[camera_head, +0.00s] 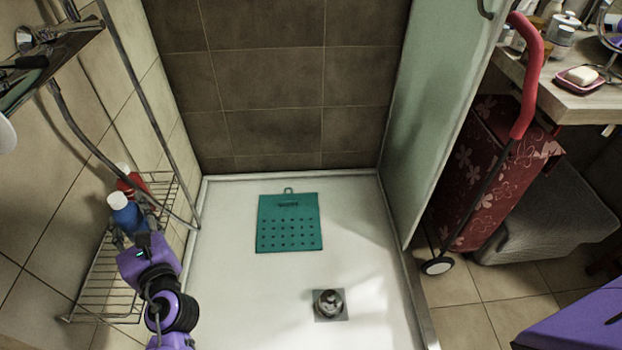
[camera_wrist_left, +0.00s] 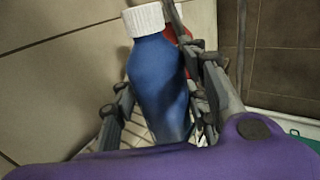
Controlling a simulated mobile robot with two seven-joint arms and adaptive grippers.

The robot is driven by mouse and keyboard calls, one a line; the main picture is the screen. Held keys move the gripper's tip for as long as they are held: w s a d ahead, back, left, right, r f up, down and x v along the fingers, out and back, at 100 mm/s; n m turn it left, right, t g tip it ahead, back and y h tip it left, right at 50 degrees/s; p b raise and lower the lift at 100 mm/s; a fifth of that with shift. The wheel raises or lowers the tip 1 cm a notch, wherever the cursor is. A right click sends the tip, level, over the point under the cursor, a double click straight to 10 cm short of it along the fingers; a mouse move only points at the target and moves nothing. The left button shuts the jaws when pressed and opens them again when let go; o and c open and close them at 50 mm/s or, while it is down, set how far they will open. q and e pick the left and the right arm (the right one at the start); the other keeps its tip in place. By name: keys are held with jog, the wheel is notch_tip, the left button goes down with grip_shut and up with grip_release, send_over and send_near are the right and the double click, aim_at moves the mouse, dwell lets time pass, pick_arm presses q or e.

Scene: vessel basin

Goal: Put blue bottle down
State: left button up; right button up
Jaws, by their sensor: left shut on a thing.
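The blue bottle (camera_head: 126,213) with a white cap stands roughly upright over the wire rack (camera_head: 100,290) at the left wall in the head view. It fills the middle of the left wrist view (camera_wrist_left: 158,85). My left gripper (camera_head: 135,238) is shut on the bottle, with its dark fingers on both sides of it. The bottle's lower end is hidden in the head view, so I cannot tell whether it touches the rack. My right gripper is not in view.
A red bottle (camera_head: 131,182) stands on the rack just behind the blue one. A metal pipe (camera_head: 120,168) runs close by. A green mat (camera_head: 290,224) and a drain (camera_head: 330,304) are on the white shower floor (camera_head: 240,290). A glass panel (camera_head: 440,110) is at the right.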

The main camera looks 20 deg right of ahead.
pick_arm(q)
jog(key=shift+s+f+b, duration=0.2)
jog(key=shift+f+b, duration=0.15)
jog(key=shift+f, duration=0.35)
jog(key=o, duration=1.4)
jog(key=shift+f, duration=0.2)
jog(key=shift+o, duration=0.2)
jog(key=shift+r+p, duration=0.3)
jog(key=shift+r, duration=0.2)
jog(key=v, duration=1.1)
jog(key=shift+s+r+p, duration=0.35)
jog(key=shift+r, duration=0.05)
jog(key=shift+d, duration=0.15)
